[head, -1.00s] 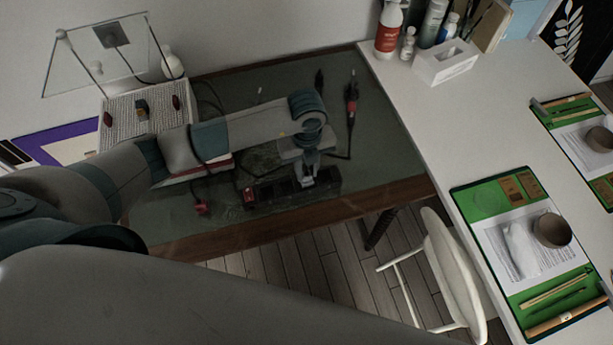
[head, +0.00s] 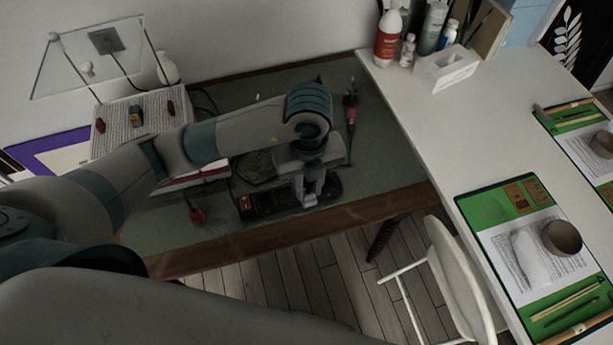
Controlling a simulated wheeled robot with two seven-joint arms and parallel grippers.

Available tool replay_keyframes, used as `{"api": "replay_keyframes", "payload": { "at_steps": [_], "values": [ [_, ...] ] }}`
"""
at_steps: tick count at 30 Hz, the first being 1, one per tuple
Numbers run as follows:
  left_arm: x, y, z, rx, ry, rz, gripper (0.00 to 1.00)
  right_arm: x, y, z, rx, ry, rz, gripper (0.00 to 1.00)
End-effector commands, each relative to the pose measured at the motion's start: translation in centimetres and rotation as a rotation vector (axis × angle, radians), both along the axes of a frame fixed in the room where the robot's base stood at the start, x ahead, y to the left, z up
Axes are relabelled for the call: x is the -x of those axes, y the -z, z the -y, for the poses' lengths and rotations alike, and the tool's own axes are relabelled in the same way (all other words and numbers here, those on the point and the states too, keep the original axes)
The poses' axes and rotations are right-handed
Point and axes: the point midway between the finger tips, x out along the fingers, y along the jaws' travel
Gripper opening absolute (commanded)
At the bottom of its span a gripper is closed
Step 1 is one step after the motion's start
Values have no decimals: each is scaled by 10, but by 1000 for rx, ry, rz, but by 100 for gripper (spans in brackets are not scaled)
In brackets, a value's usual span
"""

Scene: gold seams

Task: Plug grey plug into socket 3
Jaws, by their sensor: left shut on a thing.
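The black power strip (head: 272,200) lies on the dark glass-topped table, close to its front wooden edge. A red switch (head: 245,203) shows at its left end. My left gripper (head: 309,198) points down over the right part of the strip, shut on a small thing. That thing is mostly hidden between the fingers; its grey colour and whether it sits in a socket cannot be made out. The socket numbers are not readable. A red plug (head: 197,215) lies left of the strip. My right gripper is not in view.
A red and black cabled item (head: 350,105) lies at the table's back right. A white desk (head: 425,125) with bottles and a tissue box (head: 446,70) adjoins on the right. A white chair (head: 450,265) stands in front.

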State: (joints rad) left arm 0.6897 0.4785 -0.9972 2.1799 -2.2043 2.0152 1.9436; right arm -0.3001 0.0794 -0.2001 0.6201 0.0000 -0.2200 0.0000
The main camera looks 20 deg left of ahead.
Motion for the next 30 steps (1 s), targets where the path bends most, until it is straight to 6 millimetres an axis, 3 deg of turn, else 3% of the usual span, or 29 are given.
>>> {"api": "replay_keyframes", "payload": {
  "at_steps": [3,10,30],
  "values": [
    [16,-14,7,0,4,6,0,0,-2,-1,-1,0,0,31],
    [36,-25,15,0,1,1,0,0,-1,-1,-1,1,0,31],
    [38,-26,16,0,-3,0,0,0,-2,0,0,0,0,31]
  ]
}}
